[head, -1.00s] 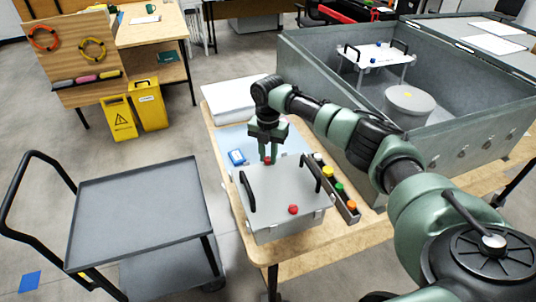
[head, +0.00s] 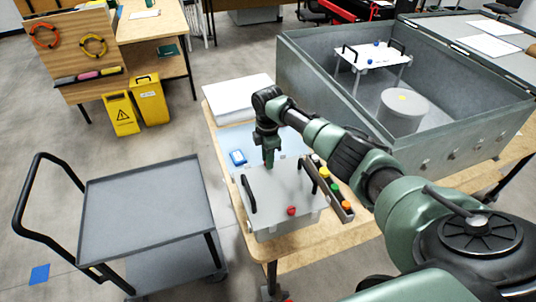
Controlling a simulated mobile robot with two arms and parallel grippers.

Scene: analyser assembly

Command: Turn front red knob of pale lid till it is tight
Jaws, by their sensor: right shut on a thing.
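The pale lid (head: 275,187) sits on a grey box on the wooden table, with a black handle on each side. One red knob (head: 291,210) shows at the lid's near edge, uncovered and apart from my gripper. My right gripper (head: 268,164) points straight down at the lid's far edge. It is shut on the red knob there, which its fingers hide. How tight either knob is cannot be told. My left gripper is not in view.
A strip of coloured knobs (head: 335,188) stands close to the lid's right side. A blue item (head: 238,157) lies behind the box on the left. A grey cart (head: 146,208) stands left of the table, and a large grey open case (head: 330,82) is at the right.

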